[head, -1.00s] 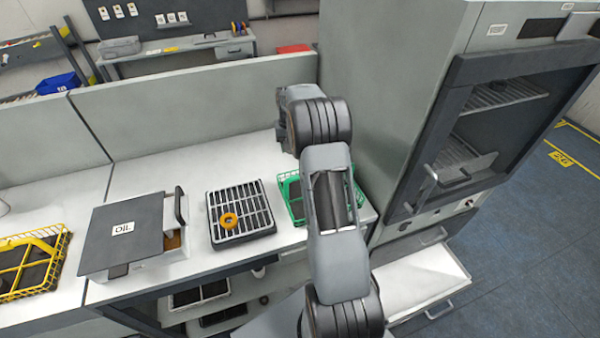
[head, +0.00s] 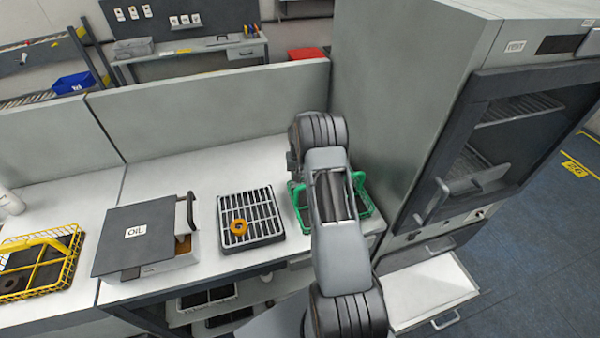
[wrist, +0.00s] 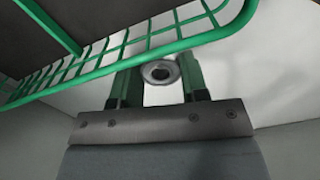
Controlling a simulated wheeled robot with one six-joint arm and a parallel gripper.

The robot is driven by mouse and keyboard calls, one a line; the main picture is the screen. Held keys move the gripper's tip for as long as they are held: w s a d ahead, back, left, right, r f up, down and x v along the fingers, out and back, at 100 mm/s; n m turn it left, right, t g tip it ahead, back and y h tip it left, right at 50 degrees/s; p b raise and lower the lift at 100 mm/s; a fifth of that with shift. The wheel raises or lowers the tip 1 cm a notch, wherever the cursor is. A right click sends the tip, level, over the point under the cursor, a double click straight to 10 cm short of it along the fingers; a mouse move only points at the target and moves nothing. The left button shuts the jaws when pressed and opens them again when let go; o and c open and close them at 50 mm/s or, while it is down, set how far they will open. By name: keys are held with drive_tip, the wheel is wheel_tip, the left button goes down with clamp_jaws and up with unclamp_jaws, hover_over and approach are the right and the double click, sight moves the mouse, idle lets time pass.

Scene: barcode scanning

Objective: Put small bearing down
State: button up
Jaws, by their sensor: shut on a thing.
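A small silver ring-shaped bearing (wrist: 160,72) sits between the green fingertips of my gripper (wrist: 160,80) in the wrist view. My gripper is shut on it. A green wire basket (wrist: 108,58) crosses the top of the wrist view, and its rim runs just above the bearing in the picture. I cannot tell whether they touch. In the head view the green basket (head: 297,206) stands on the white bench, partly hidden behind my arm. My gripper and the bearing are hidden there.
A slotted tray (head: 262,212) with an orange ring (head: 239,228) stands left of the green basket. Further left are an oil box (head: 150,235) and a yellow basket (head: 72,262). A tall grey cabinet (head: 400,110) stands close on the right.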

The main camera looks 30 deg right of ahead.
drive_tip(key=shift+f, duration=0.2)
drive_tip(key=o, duration=0.5)
drive_tip(key=shift+f+b, duration=0.1)
drive_tip(key=shift+b, duration=0.2)
drive_tip(key=shift+c, duration=0.2)
drive_tip(key=o, duration=0.5)
drive_tip(key=shift+c, duration=0.2)
